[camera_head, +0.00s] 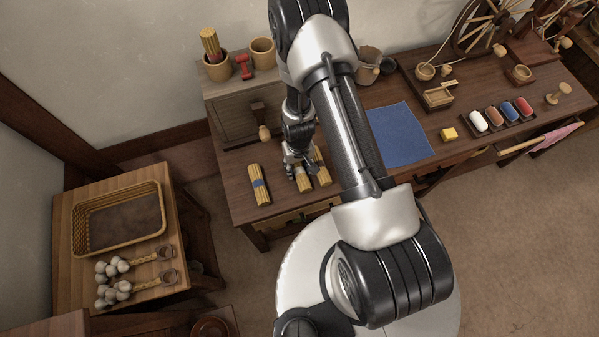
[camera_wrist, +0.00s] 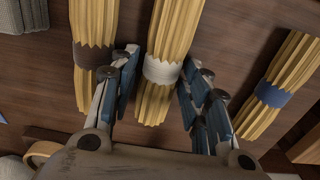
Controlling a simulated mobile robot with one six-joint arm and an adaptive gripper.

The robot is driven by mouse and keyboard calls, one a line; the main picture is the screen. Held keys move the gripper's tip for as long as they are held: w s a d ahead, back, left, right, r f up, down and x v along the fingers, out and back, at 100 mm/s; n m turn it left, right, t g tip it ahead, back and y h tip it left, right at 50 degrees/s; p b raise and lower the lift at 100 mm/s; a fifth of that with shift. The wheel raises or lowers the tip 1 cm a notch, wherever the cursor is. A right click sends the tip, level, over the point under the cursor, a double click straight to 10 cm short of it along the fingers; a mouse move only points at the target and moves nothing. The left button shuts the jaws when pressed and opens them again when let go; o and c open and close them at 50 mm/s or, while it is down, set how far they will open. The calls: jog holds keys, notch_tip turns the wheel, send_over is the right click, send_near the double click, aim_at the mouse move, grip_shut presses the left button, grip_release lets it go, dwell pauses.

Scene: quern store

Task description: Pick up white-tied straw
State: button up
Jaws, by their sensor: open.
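The white-tied straw (camera_wrist: 163,70) is a yellow bundle with a white band around its middle. It lies on the dark wooden table (camera_head: 235,190). My gripper (camera_wrist: 160,62) is open, with one finger on each side of the bundle near the white band. I cannot tell whether the fingers touch it. In the head view my gripper (camera_head: 297,165) is low over the table and hides much of the white-tied straw (camera_head: 303,183).
A dark-tied straw bundle (camera_wrist: 95,52) lies close beside my left finger. A blue-tied bundle (camera_wrist: 272,94) lies farther right; it also shows in the head view (camera_head: 259,185). A small wooden cabinet (camera_head: 232,110) stands behind. A blue cloth (camera_head: 400,134) lies to the right.

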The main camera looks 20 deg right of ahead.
jog(key=shift+r, duration=0.1)
jog(key=shift+c, duration=0.5)
jog(key=c, duration=0.7)
jog(key=shift+r, duration=0.15)
